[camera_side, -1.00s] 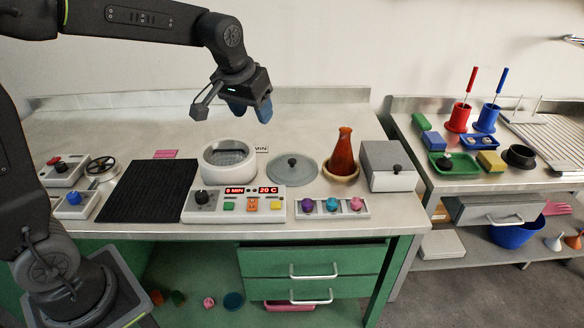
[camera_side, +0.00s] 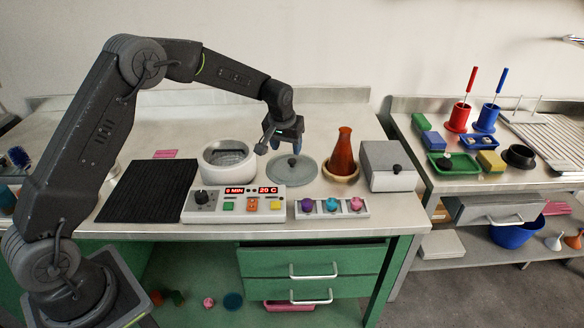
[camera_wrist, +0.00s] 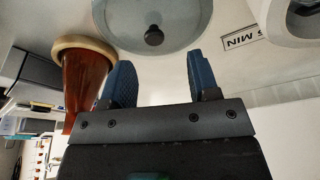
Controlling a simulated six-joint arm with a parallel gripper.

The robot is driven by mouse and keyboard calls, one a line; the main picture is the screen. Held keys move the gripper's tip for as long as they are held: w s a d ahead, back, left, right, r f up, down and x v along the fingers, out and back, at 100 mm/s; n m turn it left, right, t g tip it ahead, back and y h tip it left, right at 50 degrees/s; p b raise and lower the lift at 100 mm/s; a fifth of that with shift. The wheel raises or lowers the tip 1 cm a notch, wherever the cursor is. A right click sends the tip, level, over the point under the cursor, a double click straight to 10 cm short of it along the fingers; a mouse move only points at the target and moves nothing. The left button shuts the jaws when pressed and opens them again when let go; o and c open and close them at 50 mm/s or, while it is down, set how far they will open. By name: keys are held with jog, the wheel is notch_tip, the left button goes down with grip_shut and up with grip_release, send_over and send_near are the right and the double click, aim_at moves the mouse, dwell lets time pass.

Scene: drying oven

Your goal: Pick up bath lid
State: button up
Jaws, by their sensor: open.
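The bath lid (camera_side: 293,170) is a round grey-green disc with a small dark knob in its middle. It lies flat on the bench, right of the white round bath (camera_side: 228,160). In the wrist view the lid (camera_wrist: 158,40) is at the top centre, with its knob in sight beyond the fingers. My gripper (camera_side: 281,146) is open and empty, above the bench at the lid's back left edge. In the wrist view my gripper's two blue fingers (camera_wrist: 162,80) stand apart, with nothing between them.
A flask with orange-brown liquid (camera_side: 343,153) stands in a ring right of the lid. A grey box (camera_side: 389,166) is further right. A control panel (camera_side: 234,204) and a rack with coloured knobs (camera_side: 331,207) are in front. A MIN label (camera_wrist: 242,38) lies behind the bath.

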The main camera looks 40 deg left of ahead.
aim_at(292, 160)
jog(key=shift+w+d+x, duration=0.1)
jog(key=shift+x, duration=0.95)
jog(key=shift+w+d+x, duration=0.1)
jog(key=shift+x, duration=0.95)
jog(key=shift+w+d+x, duration=0.1)
jog(key=shift+d+x, duration=0.05)
jog(key=shift+x, duration=0.9)
jog(key=shift+r, duration=0.1)
grip_shut()
